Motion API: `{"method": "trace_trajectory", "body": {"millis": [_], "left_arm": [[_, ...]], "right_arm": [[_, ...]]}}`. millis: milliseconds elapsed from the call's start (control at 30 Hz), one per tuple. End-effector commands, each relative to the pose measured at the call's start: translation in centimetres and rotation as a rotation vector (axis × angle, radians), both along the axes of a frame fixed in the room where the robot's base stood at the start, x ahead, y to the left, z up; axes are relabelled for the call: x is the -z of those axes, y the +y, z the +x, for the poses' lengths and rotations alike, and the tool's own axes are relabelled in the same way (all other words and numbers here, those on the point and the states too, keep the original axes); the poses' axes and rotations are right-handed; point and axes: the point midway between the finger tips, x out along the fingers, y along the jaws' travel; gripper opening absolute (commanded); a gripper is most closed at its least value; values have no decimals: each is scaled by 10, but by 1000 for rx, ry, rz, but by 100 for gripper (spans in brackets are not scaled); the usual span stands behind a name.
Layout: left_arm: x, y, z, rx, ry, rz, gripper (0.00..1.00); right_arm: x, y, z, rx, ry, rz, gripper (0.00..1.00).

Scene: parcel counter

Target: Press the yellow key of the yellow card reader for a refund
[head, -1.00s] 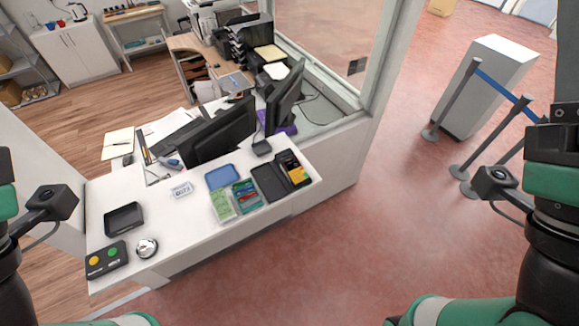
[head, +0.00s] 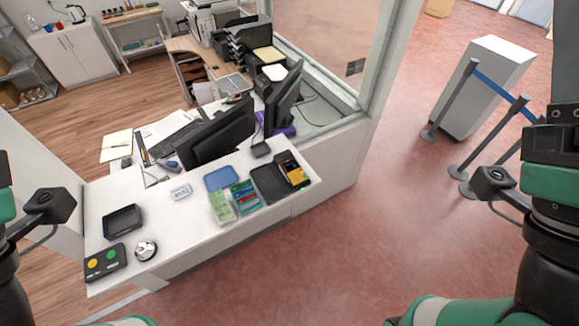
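A small dark device with a yellow face part, which looks like the yellow card reader (head: 299,179), lies at the right end of the white counter (head: 190,222). Its separate keys are too small to tell apart. A black tray or pad (head: 268,186) lies just left of it. Neither of my grippers is in view. Only parts of my arms show at the left and right edges, well away from the reader.
On the counter lie a box with yellow and green buttons (head: 105,262), a bell (head: 146,250), a black tray (head: 123,221), a blue tray (head: 220,178), a green sectioned tray (head: 221,207) and a pen tray (head: 246,197). Monitors (head: 218,133) stand behind. A glass partition rises behind the right end.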

Motion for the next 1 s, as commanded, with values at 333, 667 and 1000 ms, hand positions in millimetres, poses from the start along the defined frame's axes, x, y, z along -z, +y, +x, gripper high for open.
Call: {"method": "trace_trajectory", "body": {"millis": [333, 667, 1000], "left_arm": [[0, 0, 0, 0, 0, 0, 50], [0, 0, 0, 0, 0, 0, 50], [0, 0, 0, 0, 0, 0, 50]], "right_arm": [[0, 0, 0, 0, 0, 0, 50], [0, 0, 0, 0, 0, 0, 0], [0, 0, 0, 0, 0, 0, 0]]}}
